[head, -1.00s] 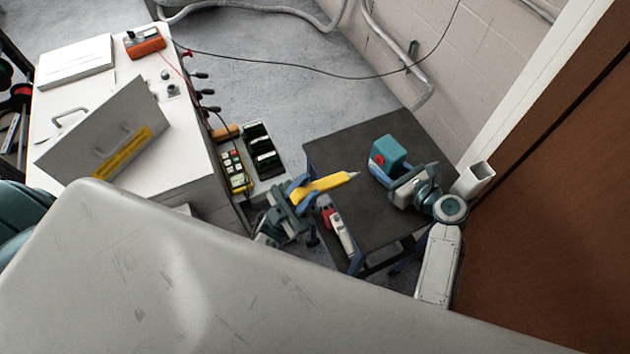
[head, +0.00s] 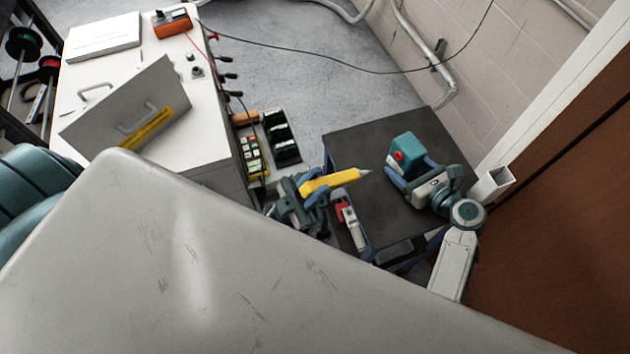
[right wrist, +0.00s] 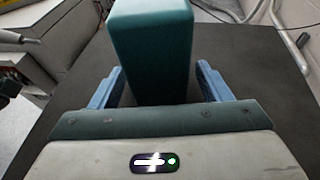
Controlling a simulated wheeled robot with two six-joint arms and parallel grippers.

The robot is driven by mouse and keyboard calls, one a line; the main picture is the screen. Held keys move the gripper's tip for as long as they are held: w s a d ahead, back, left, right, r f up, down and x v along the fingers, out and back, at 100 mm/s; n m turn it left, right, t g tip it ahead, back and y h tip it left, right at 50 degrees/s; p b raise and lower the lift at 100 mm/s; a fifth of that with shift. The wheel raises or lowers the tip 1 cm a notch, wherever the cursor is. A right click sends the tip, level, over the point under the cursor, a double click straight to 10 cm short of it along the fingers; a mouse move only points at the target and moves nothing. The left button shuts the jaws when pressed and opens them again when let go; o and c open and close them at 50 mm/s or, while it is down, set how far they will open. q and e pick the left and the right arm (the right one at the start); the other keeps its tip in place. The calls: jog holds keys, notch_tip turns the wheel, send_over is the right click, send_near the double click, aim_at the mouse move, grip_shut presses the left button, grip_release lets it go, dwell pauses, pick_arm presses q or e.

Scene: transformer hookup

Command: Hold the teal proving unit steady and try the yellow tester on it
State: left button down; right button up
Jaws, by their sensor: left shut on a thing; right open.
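The teal proving unit (head: 408,148), a block with a red spot on its left face, stands on the dark cart top. In the right wrist view the proving unit (right wrist: 152,45) rises between the two blue fingers of my right gripper (right wrist: 158,88). These fingers are open, with a gap showing on each side of the unit. My left gripper (head: 312,188) is shut on the yellow tester (head: 332,182). It holds the tester at the cart's left side, with the grey tip pointing right toward the proving unit. The tip is clearly apart from the unit.
The dark cart top (head: 365,150) has free room behind the tester. A red and white tool (head: 350,222) lies at its left front. A white cabinet (head: 205,125) with a grey panel stands at left. A brown door (head: 560,220) and a white post (head: 492,184) are close at right.

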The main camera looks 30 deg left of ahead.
jog(key=v, duration=1.1)
jog(key=shift+s+d+r, duration=0.2)
